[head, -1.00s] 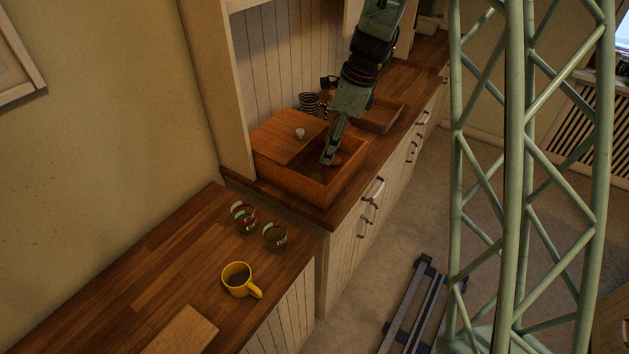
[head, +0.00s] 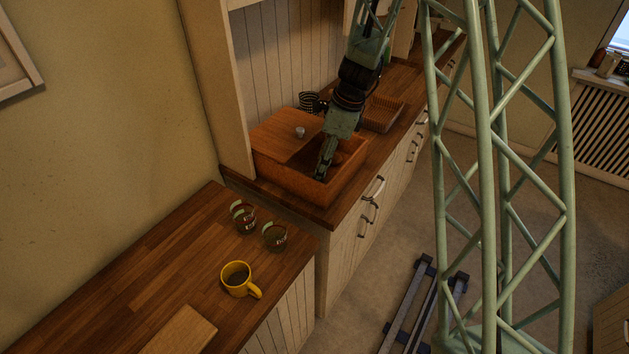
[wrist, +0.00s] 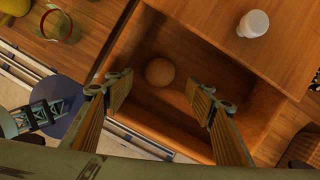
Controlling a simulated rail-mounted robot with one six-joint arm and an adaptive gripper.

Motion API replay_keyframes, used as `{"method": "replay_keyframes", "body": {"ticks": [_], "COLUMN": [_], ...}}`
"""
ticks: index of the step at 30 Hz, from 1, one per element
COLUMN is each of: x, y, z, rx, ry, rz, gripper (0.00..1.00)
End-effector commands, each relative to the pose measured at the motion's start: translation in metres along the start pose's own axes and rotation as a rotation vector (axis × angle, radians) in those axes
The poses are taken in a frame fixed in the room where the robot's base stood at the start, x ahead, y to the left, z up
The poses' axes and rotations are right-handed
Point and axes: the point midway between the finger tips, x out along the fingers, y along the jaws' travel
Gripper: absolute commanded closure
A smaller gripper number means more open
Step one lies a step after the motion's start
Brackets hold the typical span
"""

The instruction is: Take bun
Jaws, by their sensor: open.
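A round brown bun (wrist: 160,71) lies on the floor of an open wooden box (wrist: 120,72) in the wrist view. My gripper (wrist: 158,88) is open, with its two fingers spread to either side below the bun in the picture and nothing between them. In the head view my gripper (head: 322,173) points down into the open front part of the same box (head: 331,195). The arm and fingers cover much of the inside there, and I cannot clearly make out the bun. A wooden lid (head: 284,137) with a pale knob (head: 300,132) covers the back part.
The box walls stand close around my gripper. A rack (head: 382,114) and a striped cup (head: 309,102) stand behind it. Two glass mugs (head: 244,217) (head: 275,236), a yellow mug (head: 237,279) and a board (head: 180,332) are on the nearer counter.

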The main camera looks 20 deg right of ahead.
Motion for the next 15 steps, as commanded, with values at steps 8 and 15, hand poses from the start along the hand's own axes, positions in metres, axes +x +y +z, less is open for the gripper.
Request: {"method": "replay_keyframes", "body": {"ticks": [8,15], "x": [0.0053,0.006], "y": [-0.0003,-0.0002], "z": [0.0001,0.0001], "rx": [0.001,0.001], "ry": [0.0,0.0], "rz": [-0.001,-0.001], "gripper": [0.5,0.5]}}
